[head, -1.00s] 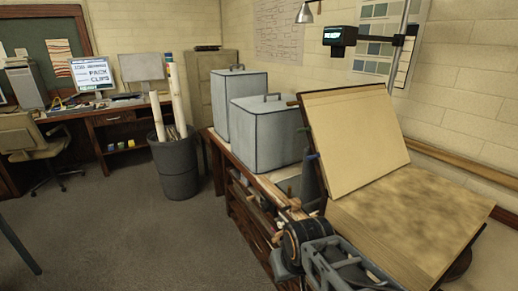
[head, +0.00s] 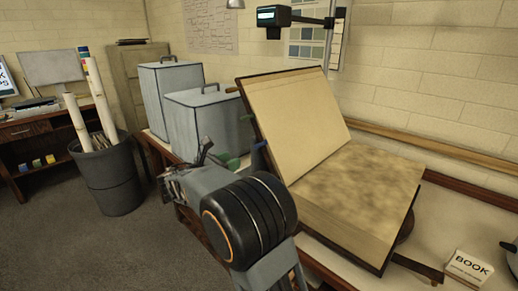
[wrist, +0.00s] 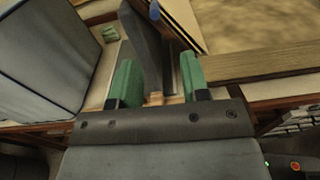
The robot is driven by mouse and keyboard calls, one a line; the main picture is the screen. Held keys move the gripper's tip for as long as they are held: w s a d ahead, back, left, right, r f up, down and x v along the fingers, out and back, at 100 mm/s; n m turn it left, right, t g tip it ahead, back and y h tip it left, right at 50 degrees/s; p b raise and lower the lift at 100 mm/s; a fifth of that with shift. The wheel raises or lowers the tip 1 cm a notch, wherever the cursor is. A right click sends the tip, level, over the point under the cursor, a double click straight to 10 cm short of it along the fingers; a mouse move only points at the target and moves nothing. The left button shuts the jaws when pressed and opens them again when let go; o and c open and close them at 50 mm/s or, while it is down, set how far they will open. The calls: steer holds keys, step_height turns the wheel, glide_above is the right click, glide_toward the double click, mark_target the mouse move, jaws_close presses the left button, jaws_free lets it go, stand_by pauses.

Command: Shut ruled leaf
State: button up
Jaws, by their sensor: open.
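A large book lies open on the bench. Its raised leaf (head: 298,118), plain and cream on the side facing me, leans back steeply at the left. The mottled brown page (head: 360,190) lies flat at the right. I cannot make out ruling on either. My gripper (wrist: 160,80) is open, with green-padded fingers apart in the wrist view. In the head view it is left of the book, partly hidden by my arm. A dark grey upright piece with a blue tip (wrist: 155,12) stands beyond and between the fingers. Whether it touches them I cannot tell.
Two grey lidded boxes (head: 208,125) stand on the bench behind and left of the book. A small white box marked BOOK (head: 467,268) is at the front right. A lamp-like device on an arm (head: 283,17) hangs above the leaf. A bin with rolls (head: 108,175) stands on the floor left.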

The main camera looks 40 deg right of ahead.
mark_target(259, 146)
steer(key=w+d, duration=0.1)
steer(key=d, duration=0.3)
steer(key=w+d+p, duration=0.1)
steer(key=d, duration=0.4)
steer(key=w+d, duration=0.1)
steer(key=d, duration=0.3)
steer(key=shift+d+r, duration=0.15)
steer(key=shift+d, duration=0.1)
jaws_close()
